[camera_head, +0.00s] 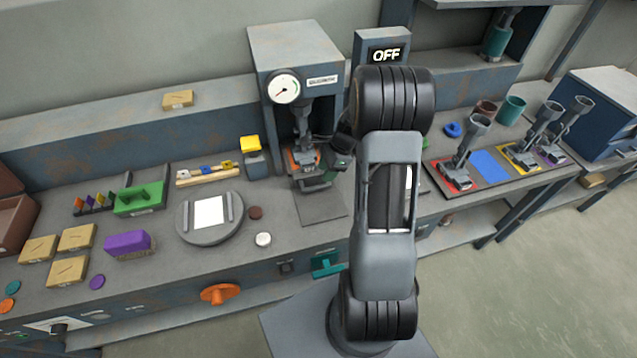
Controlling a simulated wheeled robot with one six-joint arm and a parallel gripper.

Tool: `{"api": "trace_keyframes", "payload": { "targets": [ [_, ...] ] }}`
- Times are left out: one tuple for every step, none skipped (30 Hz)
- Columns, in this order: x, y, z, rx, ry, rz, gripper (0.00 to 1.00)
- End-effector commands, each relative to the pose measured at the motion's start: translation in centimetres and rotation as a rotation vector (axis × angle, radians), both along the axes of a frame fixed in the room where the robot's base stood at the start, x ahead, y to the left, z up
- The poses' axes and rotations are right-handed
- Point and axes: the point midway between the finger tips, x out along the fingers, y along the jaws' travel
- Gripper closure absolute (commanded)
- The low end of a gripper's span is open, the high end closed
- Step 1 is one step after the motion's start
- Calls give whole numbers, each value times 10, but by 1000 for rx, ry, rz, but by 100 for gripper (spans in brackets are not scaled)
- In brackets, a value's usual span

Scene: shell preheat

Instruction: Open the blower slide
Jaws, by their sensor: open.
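No part in view can be read as the blower slide for certain. A teal handle (327,264) sits on the bench's front face, below the press bay. My gripper (338,162) is at the right side of the press bay, partly hidden behind my own arm. Its jaws are open, and I see nothing held in them. The grey press machine (270,45) has a round dial, and a piece with orange parts (302,158) sits in its bay.
A display (386,55) reads OFF. An orange knob (219,293) protrudes from the bench front. A round turntable (183,233), a purple block (128,244) and tan plates (77,237) occupy the left bench. Grey tools stand on a coloured mat (445,189) at right. My arm hides the bench centre-right.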

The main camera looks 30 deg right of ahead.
Motion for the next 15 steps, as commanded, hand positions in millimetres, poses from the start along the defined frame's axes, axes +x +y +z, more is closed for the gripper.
{"api": "trace_keyframes", "payload": {
  "targets": [
    [0,4,-9,1,5,2,60],
    [0,7,-14,2,5,3,60],
    [1,9,-20,2,4,3,60],
    [1,11,-25,2,4,4,60],
    [1,13,-29,2,4,3,60],
    [2,15,-34,1,4,3,60],
    [2,16,-37,1,3,2,60],
    [3,17,-41,1,3,3,60],
    [3,19,-45,0,2,4,60],
    [3,20,-47,0,2,4,60],
    [4,21,-49,0,2,4,60],
    [4,22,-52,0,2,3,60],
    [4,23,-54,0,1,3,60],
    [4,23,-55,0,1,3,60],
    [4,24,-57,-1,0,2,60]
  ]
}}
